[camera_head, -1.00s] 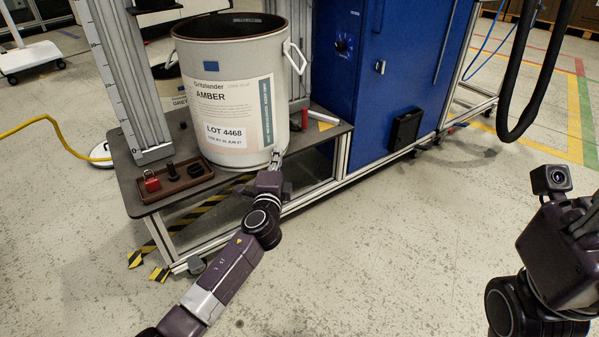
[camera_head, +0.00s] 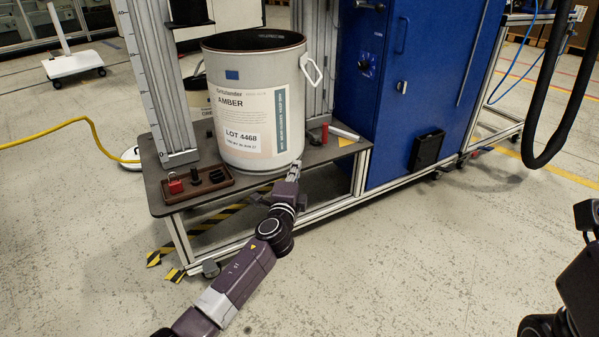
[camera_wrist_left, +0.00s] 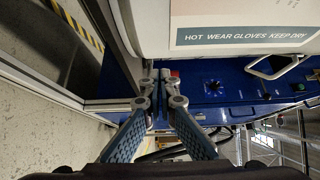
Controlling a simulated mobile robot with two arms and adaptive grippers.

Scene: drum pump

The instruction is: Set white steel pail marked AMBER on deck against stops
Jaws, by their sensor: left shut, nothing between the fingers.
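The white steel pail marked AMBER (camera_head: 252,100) stands upright on the dark deck (camera_head: 180,200), in front of the upright posts. Its handle (camera_head: 311,69) hangs out at its right side. The stops cannot be made out; the pail's far side is hidden. My left gripper (camera_head: 295,168) is low at the pail's front right, just above the deck edge; I cannot tell whether it touches the pail. In the left wrist view its fingers (camera_wrist_left: 160,88) are together and empty, beside the pail wall (camera_wrist_left: 235,15). Only part of my right arm shows at the right edge.
A small tray (camera_head: 225,184) with a red padlock (camera_head: 175,183) lies on the deck left of the pail. A red cylinder (camera_head: 325,133) and a white tube (camera_head: 343,133) lie right of it. A blue cabinet (camera_head: 395,90) stands at the right. The front floor is clear.

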